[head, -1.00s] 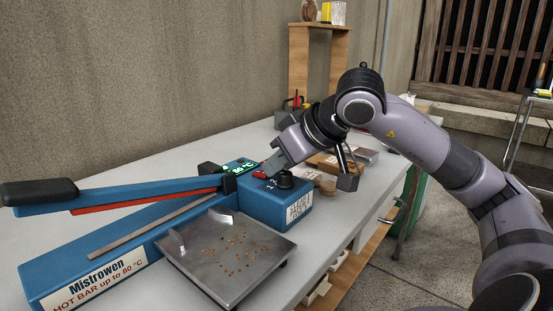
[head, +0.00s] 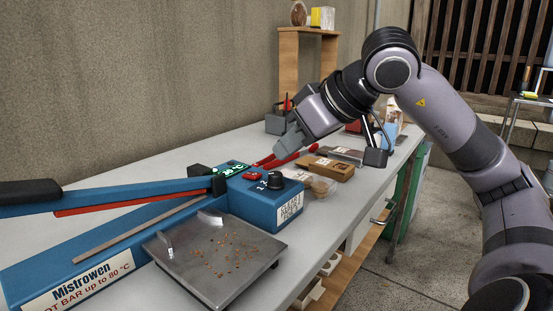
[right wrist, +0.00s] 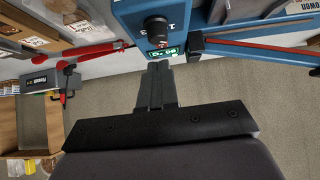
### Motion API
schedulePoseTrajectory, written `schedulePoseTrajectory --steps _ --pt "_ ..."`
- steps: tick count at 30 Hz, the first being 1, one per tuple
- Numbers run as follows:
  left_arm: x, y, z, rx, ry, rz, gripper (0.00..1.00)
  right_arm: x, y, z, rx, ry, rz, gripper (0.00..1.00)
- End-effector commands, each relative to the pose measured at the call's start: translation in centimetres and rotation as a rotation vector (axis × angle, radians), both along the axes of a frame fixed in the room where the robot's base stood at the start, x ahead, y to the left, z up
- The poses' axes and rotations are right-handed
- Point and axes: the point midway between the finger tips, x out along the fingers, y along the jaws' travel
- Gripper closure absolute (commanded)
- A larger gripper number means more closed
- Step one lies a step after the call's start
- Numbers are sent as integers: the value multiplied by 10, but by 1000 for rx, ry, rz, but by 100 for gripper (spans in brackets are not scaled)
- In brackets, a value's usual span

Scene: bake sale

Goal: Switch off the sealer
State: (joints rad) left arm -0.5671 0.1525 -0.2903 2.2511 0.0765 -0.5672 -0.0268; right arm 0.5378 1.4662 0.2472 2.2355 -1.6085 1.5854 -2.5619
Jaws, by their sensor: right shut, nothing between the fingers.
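The blue sealer (head: 264,205) stands on the table with its long lever arm raised to the left. Its top panel has a lit green display (head: 233,167), a red switch (head: 253,175) and a black knob (head: 275,181). I cannot tell the switch's position. My right gripper (head: 282,150) is shut and empty, above and behind the panel, apart from the switch. My left gripper is not in view.
A metal plate (head: 180,272) with crumbs sits in front of the sealer. A wooden stand (head: 288,70) rises at the back.

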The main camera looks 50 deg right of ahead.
Motion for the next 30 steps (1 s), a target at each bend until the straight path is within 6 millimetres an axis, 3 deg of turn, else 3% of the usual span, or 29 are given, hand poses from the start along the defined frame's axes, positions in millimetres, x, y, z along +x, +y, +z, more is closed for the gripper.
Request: schedulePoseTrajectory --steps 17,30 --pt "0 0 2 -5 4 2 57 -6 -1 11 2 4 -1 100" --pt "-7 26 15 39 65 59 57 -1 -6 64 17 97 -8 100"
